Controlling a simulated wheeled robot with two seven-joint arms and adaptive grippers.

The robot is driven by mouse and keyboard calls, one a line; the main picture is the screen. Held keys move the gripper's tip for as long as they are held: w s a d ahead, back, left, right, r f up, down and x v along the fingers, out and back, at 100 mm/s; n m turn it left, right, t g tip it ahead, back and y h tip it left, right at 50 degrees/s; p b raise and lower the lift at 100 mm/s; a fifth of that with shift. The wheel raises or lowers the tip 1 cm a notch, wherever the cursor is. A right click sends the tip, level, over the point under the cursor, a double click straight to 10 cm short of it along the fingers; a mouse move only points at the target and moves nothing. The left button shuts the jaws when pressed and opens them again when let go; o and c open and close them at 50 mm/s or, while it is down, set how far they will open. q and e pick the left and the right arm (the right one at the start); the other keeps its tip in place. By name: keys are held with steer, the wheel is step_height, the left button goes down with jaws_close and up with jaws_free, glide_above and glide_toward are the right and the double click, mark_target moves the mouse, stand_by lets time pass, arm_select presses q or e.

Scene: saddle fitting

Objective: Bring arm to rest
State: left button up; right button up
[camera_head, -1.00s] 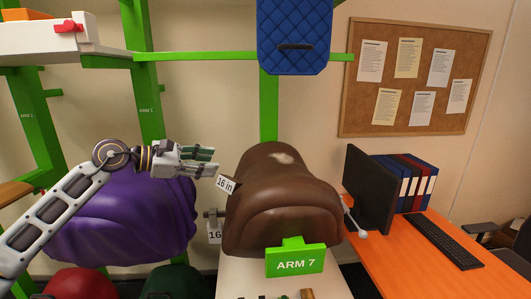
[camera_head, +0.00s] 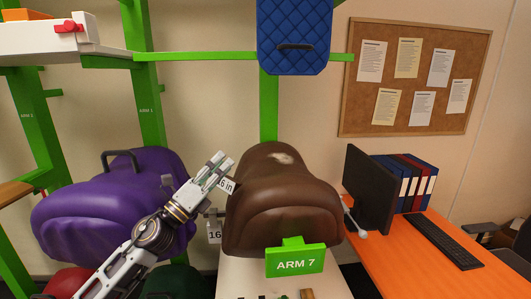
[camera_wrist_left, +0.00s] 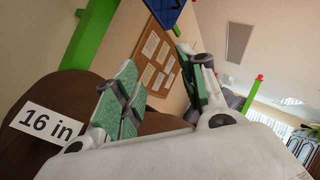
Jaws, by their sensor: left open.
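My left gripper (camera_head: 220,166) is in the head view, just left of the brown saddle (camera_head: 283,195), pointing up and to the right. It is open and empty; its green-padded fingers stand apart in the left wrist view (camera_wrist_left: 160,90). The brown saddle sits on a stand with a green ARM 7 sign (camera_head: 295,261). A "16 in" tag (camera_head: 228,186) on the saddle's left side is partly hidden behind the gripper; it shows whole in the left wrist view (camera_wrist_left: 47,122). I cannot tell whether the gripper touches the saddle. The right gripper is not in view.
A purple saddle (camera_head: 90,215) is behind my left arm. Green rack posts (camera_head: 147,90) stand behind, and a blue quilted pad (camera_head: 294,35) hangs above. An orange desk (camera_head: 415,260) with a monitor (camera_head: 368,188), binders and keyboard (camera_head: 441,241) is at the right.

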arm_select(q)
steer(key=s+a+f+n+g+y, duration=0.1)
steer(key=s+a+f+n+y, duration=0.1)
steer(key=a+f+n+y, duration=0.35)
steer(key=s+a+f+n+g+y, duration=0.1)
steer(key=a+f+n+y, duration=0.1)
steer(key=f+n+y, duration=0.65)
steer(key=s+a+f+n+y, duration=0.2)
steer(key=a+f+n+y, duration=0.15)
steer(key=f+n, duration=0.75)
steer(key=s+d+f+n+g+h, duration=0.1)
steer(key=s+f+n+g, duration=0.4)
steer(key=s+f, duration=0.6)
steer(key=s+f+n+g+h, duration=0.25)
steer(key=s+f+g, duration=0.5)
steer(key=s, duration=0.65)
steer(key=s+f+g+y, duration=0.1)
steer(key=s+f, duration=0.2)
steer(key=f, duration=3.2)
steer(key=s+a+f, duration=0.2)
steer(key=s+f, duration=0.7)
steer(key=s, duration=0.2)
steer(key=s+a+f+g, duration=0.1)
steer(key=s+a+f, duration=0.1)
steer(key=s+f, duration=0.7)
steer(key=shift+s+f, duration=0.35)
steer(key=shift+s, duration=0.65)
